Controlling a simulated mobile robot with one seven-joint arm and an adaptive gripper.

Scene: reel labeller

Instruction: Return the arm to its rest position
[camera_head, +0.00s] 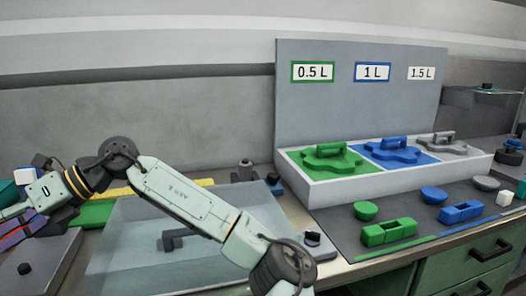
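My arm (185,198) reaches from the bottom middle up to a dark elbow joint, then bends down to the left edge in the head view. Its wrist part (46,190) is at the far left, above the left end of the bench. Dark parts at the left edge may belong to my gripper, but they overlap other things and the frame edge cuts them off. I cannot make out the fingertips, or whether they hold anything.
A clear box (130,262) stands under my arm, with a dark item inside. At right, a white tray (345,190) holds green, blue and grey pieces before a labelled panel (350,115). Small green and blue parts lie on the dark mat (345,238). Space above the bench looks free.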

